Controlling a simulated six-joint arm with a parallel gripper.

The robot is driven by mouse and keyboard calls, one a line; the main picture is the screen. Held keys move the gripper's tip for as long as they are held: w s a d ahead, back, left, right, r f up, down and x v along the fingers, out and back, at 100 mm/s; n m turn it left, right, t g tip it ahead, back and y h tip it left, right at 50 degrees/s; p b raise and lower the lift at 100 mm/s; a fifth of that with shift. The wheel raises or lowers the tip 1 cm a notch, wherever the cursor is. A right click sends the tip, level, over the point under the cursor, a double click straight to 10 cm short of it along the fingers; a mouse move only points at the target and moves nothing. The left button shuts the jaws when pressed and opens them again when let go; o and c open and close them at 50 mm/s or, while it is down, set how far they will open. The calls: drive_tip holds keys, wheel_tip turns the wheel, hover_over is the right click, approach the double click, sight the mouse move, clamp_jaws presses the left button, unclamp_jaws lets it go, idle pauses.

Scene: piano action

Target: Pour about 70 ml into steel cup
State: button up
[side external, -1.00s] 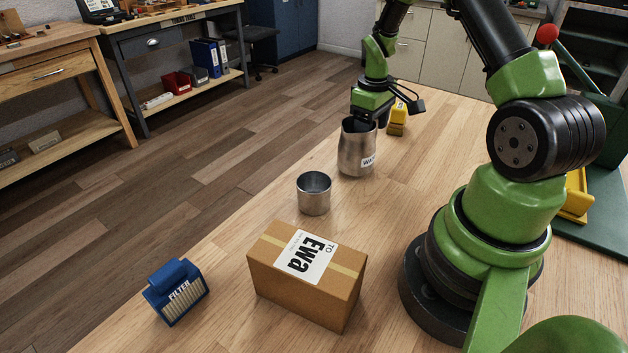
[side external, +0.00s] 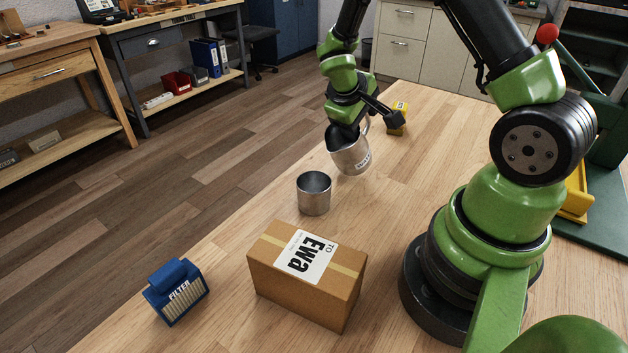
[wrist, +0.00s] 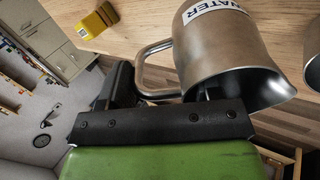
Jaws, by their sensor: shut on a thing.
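The steel cup (side external: 314,196) stands upright and open on the wooden table in the side view. Only a sliver of it shows at the right edge of the wrist view (wrist: 314,72). A steel pitcher (side external: 353,159) with a WATER label is just behind the cup and apart from it. The pitcher is tilted, its mouth leaning toward the cup's side; it also shows in the wrist view (wrist: 225,50) with its handle. My gripper (side external: 345,131) is shut on the pitcher, with the fingertips partly hidden. No stream of water is visible, and the water level cannot be seen.
A cardboard box (side external: 306,277) labelled Ewa stands in front of the cup. A blue filter (side external: 177,292) sits near the table's left edge. A yellow object (side external: 397,117) is behind the pitcher and also shows in the wrist view (wrist: 96,21). The table's left edge runs close to the cup.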

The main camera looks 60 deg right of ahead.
drive_tip(key=shift+w+a+r+h, duration=0.1)
drive_tip(key=shift+a+r+h, duration=0.05)
drive_tip(key=shift+a+h, duration=0.35)
drive_tip(key=shift+w+a+r+h, duration=0.1)
drive_tip(key=shift+a+h, duration=0.2)
drive_tip(key=shift+a, duration=0.3)
drive_tip(key=a+r+h, duration=0.1)
drive_tip(key=h, duration=0.1)
drive_tip(key=a+h, duration=0.1)
drive_tip(key=h, duration=0.1)
drive_tip(key=shift+r, duration=0.35)
drive_tip(key=shift+a+r+g+h, duration=0.3)
drive_tip(key=shift+a+r+h, duration=0.15)
drive_tip(key=shift+h, duration=0.25)
drive_tip(key=shift+a+r+h, duration=0.2)
drive_tip(key=shift+a+h, duration=0.05)
drive_tip(key=shift+h, duration=0.05)
drive_tip(key=shift+w+a+r+h, duration=0.1)
drive_tip(key=shift+a+r+h, duration=0.1)
drive_tip(key=shift+h, duration=0.2)
drive_tip(key=shift+w+a+r+h, duration=0.1)
drive_tip(key=shift+a+r+h, duration=0.1)
drive_tip(key=shift+a+h, duration=0.35)
drive_tip(key=shift+a+r+h, duration=0.15)
drive_tip(key=shift+a+h, duration=0.1)
drive_tip(key=shift+a, duration=0.5)
idle(0.4)
